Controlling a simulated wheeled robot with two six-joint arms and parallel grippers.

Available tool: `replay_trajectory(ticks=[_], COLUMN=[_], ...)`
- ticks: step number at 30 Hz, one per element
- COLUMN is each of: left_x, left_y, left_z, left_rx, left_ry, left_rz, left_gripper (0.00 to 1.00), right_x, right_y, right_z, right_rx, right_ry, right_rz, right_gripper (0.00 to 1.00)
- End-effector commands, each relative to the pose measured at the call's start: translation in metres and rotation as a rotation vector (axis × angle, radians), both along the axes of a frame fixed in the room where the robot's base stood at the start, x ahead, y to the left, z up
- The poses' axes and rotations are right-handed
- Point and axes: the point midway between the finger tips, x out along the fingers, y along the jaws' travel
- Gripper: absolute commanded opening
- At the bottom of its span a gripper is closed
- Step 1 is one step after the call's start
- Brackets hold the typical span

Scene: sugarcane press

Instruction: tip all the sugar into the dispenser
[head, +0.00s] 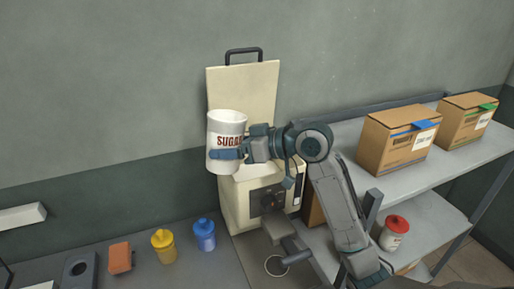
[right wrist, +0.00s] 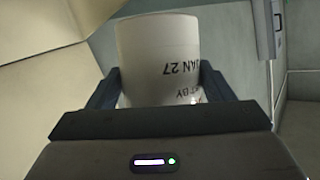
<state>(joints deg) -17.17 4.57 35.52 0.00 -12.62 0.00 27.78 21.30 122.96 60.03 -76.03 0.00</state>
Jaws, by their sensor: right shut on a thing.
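A white sugar canister (head: 225,135) with "SUGAR" in dark red letters is held up in front of the dispenser, looking nearly upright with a slight lean. My right gripper (head: 228,154) is shut around it, one finger across its front. In the right wrist view the canister (right wrist: 158,60) sits between both fingers, with date lettering on its side. The dispenser (head: 238,200) is a cream machine with a dark front panel; its tall lid (head: 256,88) with a black handle stands raised behind. The canister and gripper hide the dispenser's opening. I cannot see the sugar inside. My left gripper is not in view.
A grey shelf (head: 395,180) at right carries cardboard boxes (head: 397,142) and, lower down, a red-lidded jar (head: 394,233). A yellow jar (head: 163,246), a blue jar (head: 204,235) and an orange block (head: 120,258) stand on the counter at lower left.

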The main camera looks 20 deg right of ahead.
Motion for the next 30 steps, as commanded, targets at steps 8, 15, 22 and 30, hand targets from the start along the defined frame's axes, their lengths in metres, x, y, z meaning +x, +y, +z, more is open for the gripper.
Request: replay_trajectory(ticks=[8, 15, 22, 30], left_x=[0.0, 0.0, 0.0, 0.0], left_y=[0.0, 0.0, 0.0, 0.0], left_z=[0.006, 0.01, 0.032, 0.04], left_rx=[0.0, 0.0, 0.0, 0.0], left_ry=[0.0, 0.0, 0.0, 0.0], left_rz=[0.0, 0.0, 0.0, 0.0], left_gripper=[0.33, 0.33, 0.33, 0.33], right_x=[-0.003, -0.003, -0.003, -0.003], right_y=[0.007, 0.007, 0.007, 0.007], right_z=[-0.007, -0.003, 0.017, 0.023], right_rx=[-0.21, -0.206, -0.204, -0.204], right_ry=[-0.106, -0.104, -0.104, -0.103], right_rz=[0.001, 0.0, 0.001, 0.0], right_gripper=[0.36, 0.36, 0.36, 0.36])
